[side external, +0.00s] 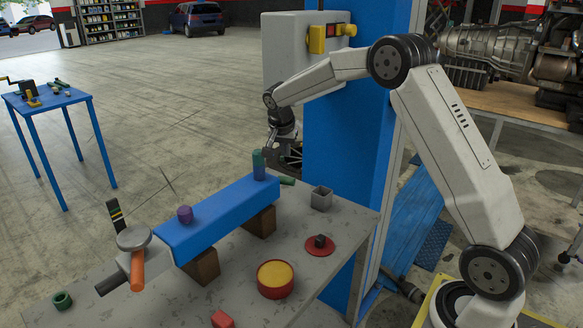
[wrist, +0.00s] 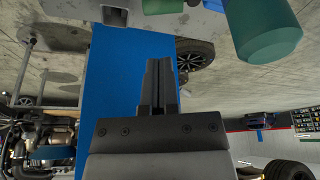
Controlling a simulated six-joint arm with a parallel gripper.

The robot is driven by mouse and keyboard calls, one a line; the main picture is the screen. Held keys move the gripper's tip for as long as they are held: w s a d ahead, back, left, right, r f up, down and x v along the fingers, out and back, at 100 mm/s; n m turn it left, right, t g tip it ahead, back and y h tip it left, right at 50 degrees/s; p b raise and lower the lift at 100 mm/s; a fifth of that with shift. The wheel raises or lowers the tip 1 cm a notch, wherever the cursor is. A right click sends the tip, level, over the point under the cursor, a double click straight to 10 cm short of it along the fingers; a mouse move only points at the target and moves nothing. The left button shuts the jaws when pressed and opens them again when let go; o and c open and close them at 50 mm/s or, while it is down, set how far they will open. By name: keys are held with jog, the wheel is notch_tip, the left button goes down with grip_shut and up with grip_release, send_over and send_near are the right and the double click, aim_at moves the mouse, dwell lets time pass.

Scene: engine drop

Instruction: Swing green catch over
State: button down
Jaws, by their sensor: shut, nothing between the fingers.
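A green upright catch (side external: 259,163) stands at the right end of the blue beam (side external: 222,215). A second green piece (side external: 288,181) lies low beside that end; I cannot tell whether the two are joined. My gripper (side external: 289,165) is just right of the upright green piece, pointing down, apart from it as far as I can see. In the wrist view my gripper's fingers (wrist: 158,88) are together and empty. A large green rounded end (wrist: 264,30) shows at upper right there, with a smaller green piece (wrist: 163,5) at the top edge.
The beam rests on brown blocks (side external: 260,222) on a grey bench (side external: 285,235). A purple knob (side external: 185,214) stands on the beam. An orange handle (side external: 137,270) is at its left end. A red-yellow tin (side external: 275,279), red disc (side external: 320,245) and grey box (side external: 321,198) sit in front.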

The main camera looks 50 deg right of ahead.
aim_at(292, 181)
jog(key=shift+w+d+m, duration=0.2)
jog(key=shift+d+m, duration=0.1)
jog(key=shift+d, duration=0.1)
jog(key=shift+f, duration=0.1)
jog(key=x, duration=0.9)
jog(key=shift+d+f, duration=0.2)
jog(key=shift+f, duration=0.1)
jog(key=shift+s+a+m+g, duration=0.25)
jog(key=shift+a+m+g, duration=0.05)
jog(key=shift+m, duration=0.45)
jog(key=shift+s+a+m+g, duration=0.25)
jog(key=shift+a+m+g, duration=0.05)
jog(key=shift+m, duration=0.45)
jog(key=shift+s+a, duration=0.15)
jog(key=shift+a, duration=0.05)
jog(key=shift+s+a, duration=0.55)
jog(key=shift+s, duration=0.1)
